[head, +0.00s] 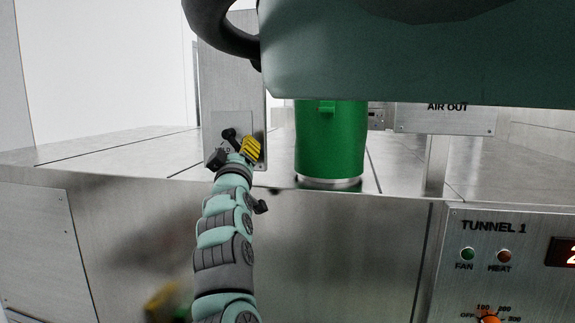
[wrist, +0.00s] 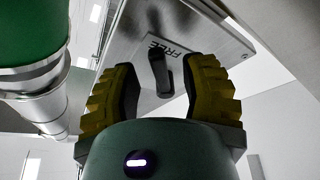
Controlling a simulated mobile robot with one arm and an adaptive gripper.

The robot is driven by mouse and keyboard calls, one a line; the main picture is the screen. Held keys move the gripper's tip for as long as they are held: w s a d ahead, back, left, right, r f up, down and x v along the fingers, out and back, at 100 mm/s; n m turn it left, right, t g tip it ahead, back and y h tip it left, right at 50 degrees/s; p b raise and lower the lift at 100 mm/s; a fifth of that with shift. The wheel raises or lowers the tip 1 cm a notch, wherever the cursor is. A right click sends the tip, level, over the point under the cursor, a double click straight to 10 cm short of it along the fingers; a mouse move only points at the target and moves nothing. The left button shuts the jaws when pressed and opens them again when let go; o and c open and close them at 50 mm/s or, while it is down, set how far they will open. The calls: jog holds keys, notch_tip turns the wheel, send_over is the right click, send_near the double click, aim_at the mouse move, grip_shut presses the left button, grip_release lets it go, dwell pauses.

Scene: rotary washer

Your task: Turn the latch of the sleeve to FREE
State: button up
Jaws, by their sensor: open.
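The latch (head: 229,134) is a small black lever on a grey metal plate (head: 245,121) mounted on an upright panel. My gripper (head: 235,151) is open at the plate, also seen in the wrist view (wrist: 162,88); gaps show beside the lever, and contact cannot be told. The green sleeve (head: 330,145) stands upright to the right of the panel.
A metal worktop (head: 120,150) runs behind and beside the panel. A control panel (head: 510,240) marked TUNNEL 1 is at lower right, under an AIR OUT sign (head: 445,118). A large teal part of my body crosses the top right. The green sleeve (wrist: 30,30) is close at left in the wrist view.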

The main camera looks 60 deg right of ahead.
jog(key=v, duration=1)
jog(key=shift+s+f, duration=0.15)
jog(key=shift+s, duration=0.05)
jog(key=shift+a, duration=0.1)
jog(key=shift+a, duration=0.1)
